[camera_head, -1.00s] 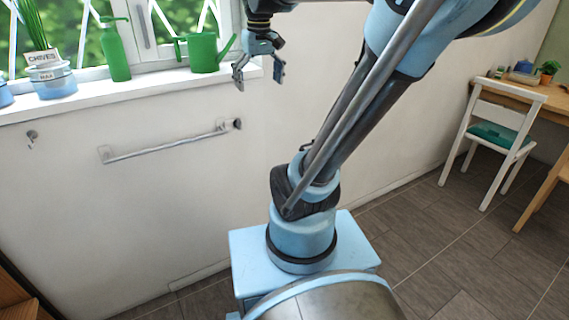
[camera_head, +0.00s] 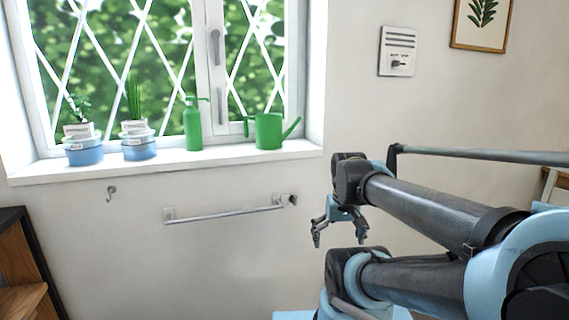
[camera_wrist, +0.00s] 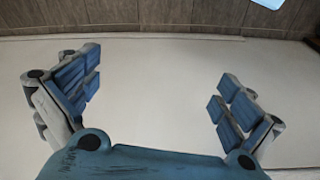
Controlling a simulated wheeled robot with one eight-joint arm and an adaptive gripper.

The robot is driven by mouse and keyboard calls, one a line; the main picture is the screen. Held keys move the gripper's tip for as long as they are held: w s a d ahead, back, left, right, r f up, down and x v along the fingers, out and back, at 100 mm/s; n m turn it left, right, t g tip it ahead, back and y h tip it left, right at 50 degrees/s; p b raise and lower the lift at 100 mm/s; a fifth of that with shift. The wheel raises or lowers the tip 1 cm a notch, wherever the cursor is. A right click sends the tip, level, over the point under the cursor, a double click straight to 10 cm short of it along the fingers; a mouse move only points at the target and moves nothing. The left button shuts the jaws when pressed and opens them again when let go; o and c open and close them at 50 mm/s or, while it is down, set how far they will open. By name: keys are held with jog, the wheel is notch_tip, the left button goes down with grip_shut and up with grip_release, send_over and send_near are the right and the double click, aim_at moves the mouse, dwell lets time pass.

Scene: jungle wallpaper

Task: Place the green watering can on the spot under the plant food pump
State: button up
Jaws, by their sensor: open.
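The green watering can (camera_head: 269,132) stands upright at the right end of the white windowsill, its spout pointing right and its handle left. The green pump bottle (camera_head: 193,126), which looks like the plant food pump, stands on the sill to its left, apart from it. No marked spot can be made out under or beside the bottle. My gripper (camera_head: 339,236) is open and empty, below and to the right of the can, in front of the white wall. In the wrist view my gripper (camera_wrist: 158,95) has its two fingers spread wide with nothing between them.
Two blue pots with plants, a left one (camera_head: 84,150) and a right one (camera_head: 138,146), stand on the windowsill (camera_head: 120,166) left of the bottle. A wooden shelf (camera_head: 22,270) stands at lower left.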

jog(key=w+a+r+n, duration=0.2)
jog(key=w+r, duration=0.6)
jog(key=r, duration=0.5)
notch_tip(320, 180, up, 31)
jog(key=n+g, duration=0.2)
jog(key=n, duration=0.3)
send_over(269, 115)
jog(key=s, duration=0.4)
notch_tip(269, 115, down, 12)
jog(key=shift+w+d+f, duration=0.1)
jog(key=shift+w+d, duration=0.05)
jog(key=shift+a+f, duration=0.15)
jog(key=shift+f, duration=1.15)
jog(key=shift+a+f, duration=0.1)
jog(key=shift+f, duration=1.2)
jog(key=shift+s, duration=0.2)
jog(key=c, duration=1.7)
jog(key=shift+r, duration=0.1)
